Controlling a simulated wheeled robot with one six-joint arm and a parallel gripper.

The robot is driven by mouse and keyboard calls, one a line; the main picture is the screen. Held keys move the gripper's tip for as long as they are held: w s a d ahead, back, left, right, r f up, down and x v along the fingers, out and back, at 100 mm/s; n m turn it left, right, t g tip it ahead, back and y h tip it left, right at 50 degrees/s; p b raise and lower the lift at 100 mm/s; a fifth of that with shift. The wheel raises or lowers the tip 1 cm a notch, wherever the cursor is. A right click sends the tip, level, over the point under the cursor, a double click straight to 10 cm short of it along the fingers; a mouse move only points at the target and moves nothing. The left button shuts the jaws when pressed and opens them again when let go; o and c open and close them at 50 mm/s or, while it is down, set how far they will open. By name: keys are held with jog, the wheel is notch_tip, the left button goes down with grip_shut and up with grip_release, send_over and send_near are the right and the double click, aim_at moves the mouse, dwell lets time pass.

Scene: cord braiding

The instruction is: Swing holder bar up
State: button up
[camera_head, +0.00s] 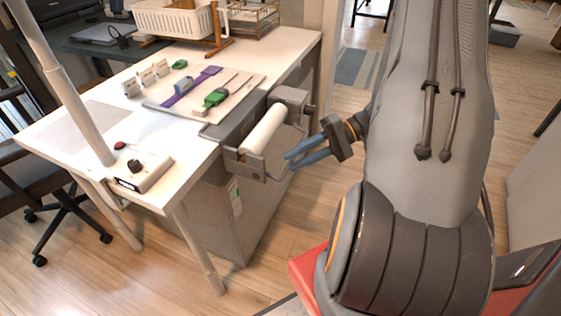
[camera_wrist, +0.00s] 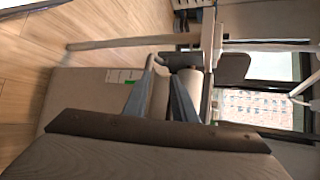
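A white roll (camera_head: 262,129) sits in a grey bracket holder (camera_head: 237,128) fixed to the right edge of the white table. A thin grey bar (camera_head: 283,176), which looks like the holder bar, hangs in front of the roll. My gripper (camera_head: 289,161) has blue fingers and points at this bar from the right. The fingers are spread with a gap between them. In the wrist view, my fingertips (camera_wrist: 165,78) show in front of the roll (camera_wrist: 190,80), with grey metal close to their tips. I cannot tell whether the bar lies between the fingers or touches them.
The white table (camera_head: 80,160) bears a board (camera_head: 235,90) with purple and green pieces, a white basket (camera_head: 175,20) and a white control box (camera_head: 140,176). A grey cabinet (camera_head: 215,205) stands below the holder. Open wooden floor lies to the right.

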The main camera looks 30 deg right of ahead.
jog(key=w+d+f+m+t+b, duration=0.1)
jog(key=w+d+f+t, duration=0.2)
jog(key=d+t, duration=0.15)
jog(key=w+x, duration=0.1)
jog(key=x, duration=0.6)
jog(key=shift+d, duration=0.3)
jog(key=shift+s+r, duration=0.1)
grip_shut()
